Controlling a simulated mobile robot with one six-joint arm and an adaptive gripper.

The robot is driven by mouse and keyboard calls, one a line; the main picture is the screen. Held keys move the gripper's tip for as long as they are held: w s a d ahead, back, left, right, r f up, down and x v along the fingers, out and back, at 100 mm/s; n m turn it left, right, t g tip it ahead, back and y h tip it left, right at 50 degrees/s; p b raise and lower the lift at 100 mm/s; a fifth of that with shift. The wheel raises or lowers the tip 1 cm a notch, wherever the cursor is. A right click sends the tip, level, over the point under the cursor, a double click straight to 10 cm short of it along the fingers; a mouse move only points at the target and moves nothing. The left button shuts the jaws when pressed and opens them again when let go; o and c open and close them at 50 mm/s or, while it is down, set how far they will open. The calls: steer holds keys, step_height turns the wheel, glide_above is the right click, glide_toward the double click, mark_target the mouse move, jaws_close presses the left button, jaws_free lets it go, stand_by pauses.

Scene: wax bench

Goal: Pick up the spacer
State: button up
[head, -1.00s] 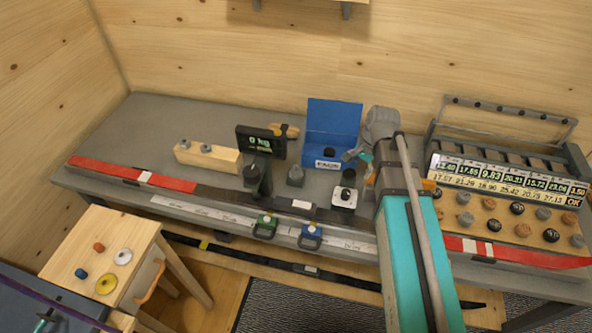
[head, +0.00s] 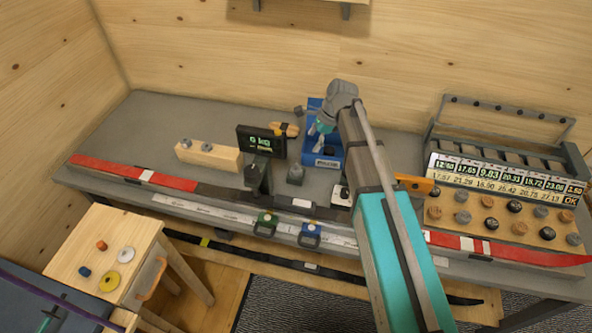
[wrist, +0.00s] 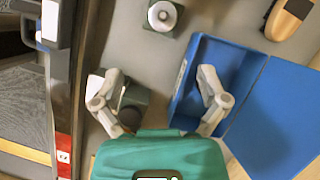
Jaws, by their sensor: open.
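My gripper (head: 318,126) is open and hangs over the blue box (head: 322,159) on the bench. In the wrist view my gripper (wrist: 160,76) has its two fingers wide apart with nothing between them. The right finger is over the blue box (wrist: 184,73) and the left finger is over a grey block with a dark round top. I cannot tell which thing is the spacer. The box's inside is partly hidden by my gripper.
A small block with a round light top (wrist: 162,15) stands beyond the fingers. A wooden-handled thing (wrist: 288,17) lies near the box. A weight display (head: 261,141) stands left of the box. A board of several round pieces (head: 505,216) lies at right.

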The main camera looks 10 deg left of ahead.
mark_target(297, 167)
steer(key=shift+f, duration=0.2)
steer(key=b+x, duration=0.7)
steer(key=shift+a+f, duration=0.15)
steer(key=shift+f, duration=0.15)
steer(key=shift+a+f+b, duration=0.15)
steer(key=shift+f+b, duration=0.15)
steer(key=shift+b, duration=0.2)
steer(key=shift+b+x, duration=2.4)
steer(key=shift+x, duration=0.2)
steer(key=shift+w+a, duration=0.15)
steer(key=shift+r, duration=0.1)
steer(key=c, duration=1)
